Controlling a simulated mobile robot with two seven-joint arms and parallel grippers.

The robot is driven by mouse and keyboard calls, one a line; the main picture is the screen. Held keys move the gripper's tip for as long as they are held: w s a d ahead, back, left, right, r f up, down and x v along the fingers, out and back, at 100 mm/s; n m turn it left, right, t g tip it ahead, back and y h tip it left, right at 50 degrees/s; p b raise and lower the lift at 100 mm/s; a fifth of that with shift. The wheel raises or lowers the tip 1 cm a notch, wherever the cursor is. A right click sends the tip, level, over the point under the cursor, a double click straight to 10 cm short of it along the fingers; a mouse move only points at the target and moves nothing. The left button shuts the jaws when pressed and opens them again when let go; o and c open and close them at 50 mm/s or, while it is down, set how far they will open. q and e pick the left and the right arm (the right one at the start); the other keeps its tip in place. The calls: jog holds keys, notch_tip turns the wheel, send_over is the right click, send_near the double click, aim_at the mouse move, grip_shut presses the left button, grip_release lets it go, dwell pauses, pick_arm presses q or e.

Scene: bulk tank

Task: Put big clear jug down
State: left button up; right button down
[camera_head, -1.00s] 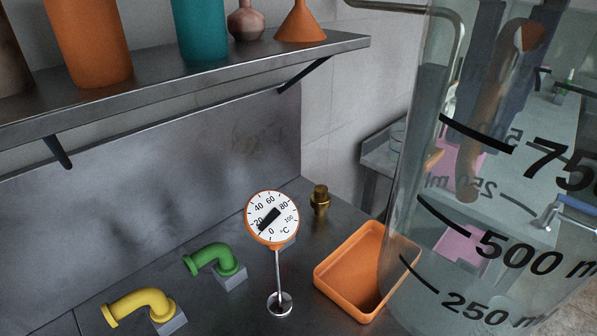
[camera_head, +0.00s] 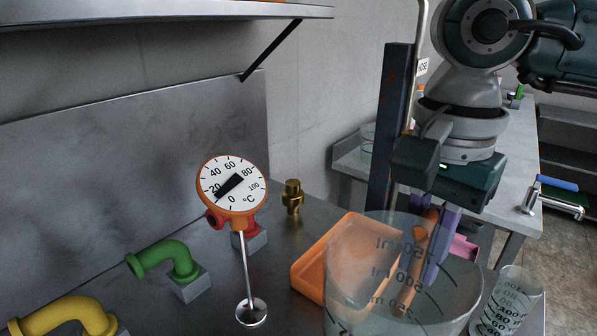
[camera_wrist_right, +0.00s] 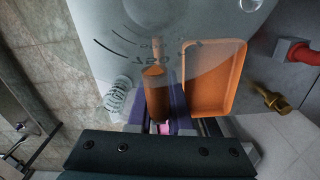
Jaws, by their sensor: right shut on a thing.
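The big clear jug (camera_head: 400,290) with black millilitre marks is at the bottom of the head view, its base cut off by the picture edge. I cannot tell whether it touches the worktop. My right gripper (camera_head: 430,240) reaches down behind it, its purple fingers shut on the jug's orange-brown handle. In the right wrist view the handle (camera_wrist_right: 156,92) sits between the fingers of the gripper (camera_wrist_right: 160,110), and the jug (camera_wrist_right: 110,30) spreads across the top. My left gripper is out of view.
An orange tray (camera_head: 308,272) lies close behind the jug. A small clear measuring beaker (camera_head: 512,300) stands right of it. A dial thermometer (camera_head: 232,188), a brass fitting (camera_head: 292,197), and green (camera_head: 165,258) and yellow (camera_head: 65,315) pipes are left. A shelf (camera_head: 160,14) hangs above.

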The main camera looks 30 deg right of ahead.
aim_at(405, 306)
notch_tip(405, 306, down, 8)
jog(key=shift+f, duration=0.1)
dwell(0.4)
jog(key=shift+f, duration=0.15)
jog(key=c, duration=0.8)
grip_release()
jog(key=shift+b, duration=0.3)
jog(key=shift+c, duration=0.2)
